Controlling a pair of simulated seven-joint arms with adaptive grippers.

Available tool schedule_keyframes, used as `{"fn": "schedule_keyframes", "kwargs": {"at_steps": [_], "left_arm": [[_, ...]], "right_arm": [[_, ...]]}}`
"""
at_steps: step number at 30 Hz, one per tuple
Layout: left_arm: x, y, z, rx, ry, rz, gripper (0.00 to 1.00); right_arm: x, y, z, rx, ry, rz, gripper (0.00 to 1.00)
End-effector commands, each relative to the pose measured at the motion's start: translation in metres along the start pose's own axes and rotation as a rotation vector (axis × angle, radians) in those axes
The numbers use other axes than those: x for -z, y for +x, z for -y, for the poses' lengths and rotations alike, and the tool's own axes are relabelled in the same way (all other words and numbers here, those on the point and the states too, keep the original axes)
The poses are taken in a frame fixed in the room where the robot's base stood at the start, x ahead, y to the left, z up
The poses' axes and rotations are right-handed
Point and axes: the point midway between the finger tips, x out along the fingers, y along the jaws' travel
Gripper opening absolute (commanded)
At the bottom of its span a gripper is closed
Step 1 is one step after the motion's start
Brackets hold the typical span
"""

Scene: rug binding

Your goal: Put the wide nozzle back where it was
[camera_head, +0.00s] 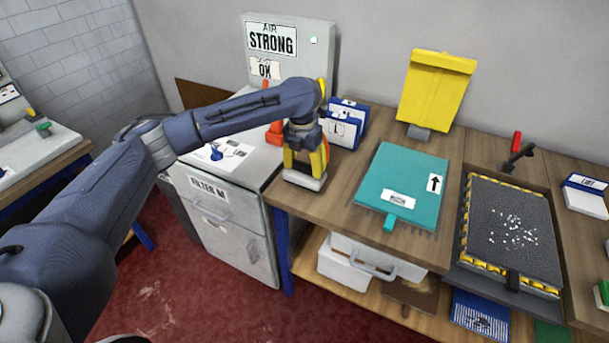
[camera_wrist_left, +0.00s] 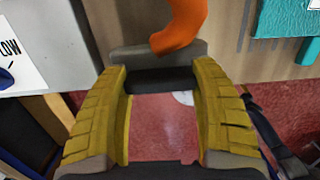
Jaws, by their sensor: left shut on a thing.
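My left gripper (camera_head: 305,170) is over the front left corner of the wooden bench, its yellow fingers pointing down. It is shut on a wide grey piece with a dark part (camera_wrist_left: 160,53), which I take to be the wide nozzle. In the head view this shows as a pale bar (camera_head: 303,181) at the fingertips. In the left wrist view the gripper (camera_wrist_left: 162,80) has the piece across the finger ends, with red floor visible between the fingers. I cannot tell whether the piece touches the bench. My right gripper is not in view.
The grey cabinet (camera_head: 228,208) with STRONG and FILTER labels stands left of the bench. An orange curved piece (camera_wrist_left: 180,24) is close to the fingers. A teal folder-like block (camera_head: 405,180), blue-white boxes (camera_head: 346,122), a yellow board (camera_head: 434,90) and a dark tray (camera_head: 510,235) occupy the bench.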

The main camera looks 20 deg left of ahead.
Motion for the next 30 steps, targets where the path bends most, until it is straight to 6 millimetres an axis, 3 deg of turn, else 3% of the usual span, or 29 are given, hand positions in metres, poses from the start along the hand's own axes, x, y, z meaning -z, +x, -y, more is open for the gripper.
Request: {"fn": "schedule_keyframes", "kwargs": {"at_steps": [5,14,27,28,30], "left_arm": [[0.001,0.006,0.000,0.000,-0.001,0.000,0.21],[0.003,0.037,0.000,0.001,-0.001,0.000,0.21],[0.004,0.042,0.000,-0.001,0.000,0.001,0.21],[0.004,0.042,-0.001,-0.001,0.000,0.000,0.69],[0.004,0.042,0.000,-0.001,0.000,0.000,0.77]], "right_arm": [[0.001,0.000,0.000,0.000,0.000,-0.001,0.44],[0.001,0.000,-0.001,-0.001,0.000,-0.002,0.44],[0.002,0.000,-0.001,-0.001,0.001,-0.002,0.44],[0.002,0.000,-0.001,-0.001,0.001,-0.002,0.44],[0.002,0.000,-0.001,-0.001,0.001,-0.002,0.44]]}}
